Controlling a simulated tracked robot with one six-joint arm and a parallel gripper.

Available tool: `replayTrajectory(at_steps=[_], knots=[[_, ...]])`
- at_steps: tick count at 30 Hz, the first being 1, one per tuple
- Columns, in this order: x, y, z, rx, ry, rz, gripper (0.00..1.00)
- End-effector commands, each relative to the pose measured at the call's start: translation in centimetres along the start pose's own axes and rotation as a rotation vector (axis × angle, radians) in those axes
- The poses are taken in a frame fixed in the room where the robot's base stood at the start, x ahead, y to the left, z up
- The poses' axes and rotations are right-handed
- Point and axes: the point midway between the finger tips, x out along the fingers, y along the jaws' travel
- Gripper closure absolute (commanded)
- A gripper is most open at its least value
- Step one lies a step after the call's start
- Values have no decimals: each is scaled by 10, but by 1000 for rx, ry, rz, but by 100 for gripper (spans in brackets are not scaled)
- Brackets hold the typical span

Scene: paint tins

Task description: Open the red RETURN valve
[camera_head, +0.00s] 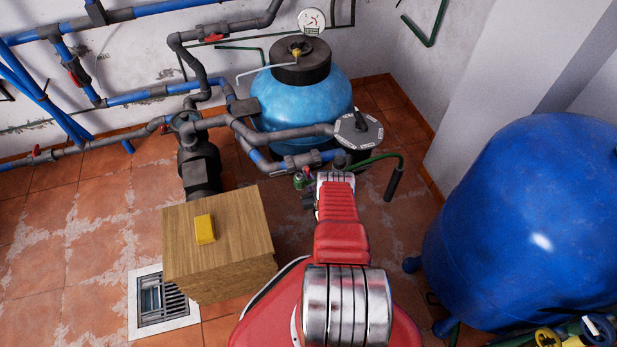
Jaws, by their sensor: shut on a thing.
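Several small red valve handles sit on the pipes: one on the upper grey pipe (213,38), one on the left blue pipe (74,77), one near the pump (165,130) and one at the far left (36,150). No RETURN label is legible, so I cannot tell which is the task's valve. My gripper (304,187) is at the end of my red arm, low beside the grey pipe in front of the light-blue tank.
A wooden box (216,235) with a yellow block (205,229) stands left of my arm, beside a floor drain (163,303). A large blue tank (530,215) fills the right. A light-blue tank (300,110) stands behind. Tiled floor at left is free.

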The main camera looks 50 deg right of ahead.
Motion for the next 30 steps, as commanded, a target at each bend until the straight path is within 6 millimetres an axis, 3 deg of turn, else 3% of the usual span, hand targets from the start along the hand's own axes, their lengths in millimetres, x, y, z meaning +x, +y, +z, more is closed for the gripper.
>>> replayTrajectory(at_steps=[14, 30], knots=[[0, -2, 0, -135, 0, -1, 100], [-1, -9, 3, -601, 1, -3, 100]])
